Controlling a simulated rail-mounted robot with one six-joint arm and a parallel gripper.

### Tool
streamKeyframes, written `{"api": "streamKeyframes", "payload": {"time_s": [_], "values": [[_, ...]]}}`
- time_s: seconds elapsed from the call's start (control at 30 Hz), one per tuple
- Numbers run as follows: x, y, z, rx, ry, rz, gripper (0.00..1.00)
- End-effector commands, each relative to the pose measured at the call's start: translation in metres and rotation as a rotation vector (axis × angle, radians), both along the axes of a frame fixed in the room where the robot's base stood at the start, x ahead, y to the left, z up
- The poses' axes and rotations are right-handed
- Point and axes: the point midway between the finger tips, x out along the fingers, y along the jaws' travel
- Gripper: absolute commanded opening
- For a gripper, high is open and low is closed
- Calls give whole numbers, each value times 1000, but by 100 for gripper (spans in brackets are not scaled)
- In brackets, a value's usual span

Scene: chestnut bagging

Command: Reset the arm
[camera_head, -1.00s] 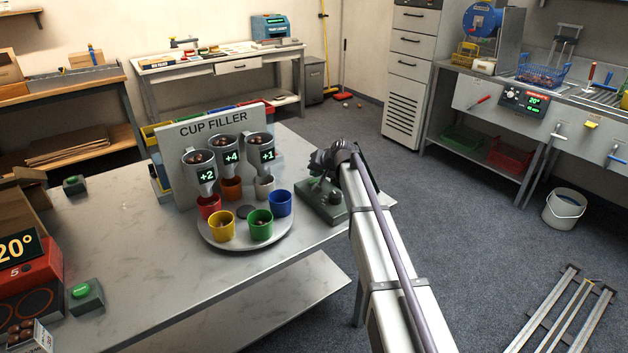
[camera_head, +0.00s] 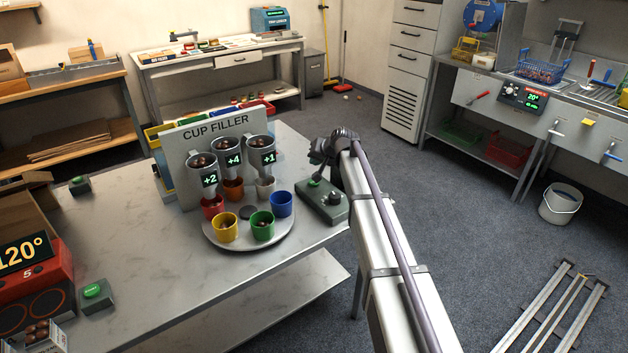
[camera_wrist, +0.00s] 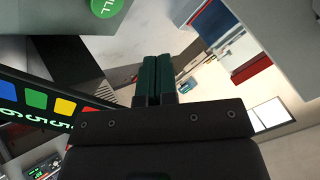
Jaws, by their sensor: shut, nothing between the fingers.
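My gripper (camera_head: 317,157) is at the end of my arm, above the control box (camera_head: 318,207) at the right edge of the marble-topped table (camera_head: 120,235). Its dark green fingers show pressed together and empty in the wrist view (camera_wrist: 157,76). The control box has a green button (camera_head: 315,183) and a dark knob. The gripper appears apart from the box. In the wrist view, a green button (camera_wrist: 106,6) with partly cut-off lettering shows at the top.
The cup filler (camera_head: 222,150) stands left of my gripper, with a round turntable (camera_head: 248,246) of coloured cups before it. A red machine (camera_head: 40,285) and a green-button box (camera_head: 97,296) stand at the left. Open floor lies right of the table.

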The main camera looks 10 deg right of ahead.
Motion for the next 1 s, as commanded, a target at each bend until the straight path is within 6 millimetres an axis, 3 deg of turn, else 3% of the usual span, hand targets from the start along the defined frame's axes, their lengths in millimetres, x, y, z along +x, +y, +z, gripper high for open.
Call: {"api": "streamKeyframes", "payload": {"time_s": [0.37, 0.47, 0.57, 0.67, 0.7, 0.8, 0.9, 1.0], "values": [[0, 0, 0, 0, 0, 0, 0], [-14, 1, -7, -20, 55, 28, 0], [-73, 0, -19, -94, 169, 79, 0], [-169, 2, -20, -201, 318, 138, 0], [-211, 2, -17, -248, 381, 158, 0], [-309, 1, -5, -358, 520, 196, 0], [-385, -2, 10, -442, 615, 215, 0], [-429, -1, 24, -490, 645, 225, 0]]}}
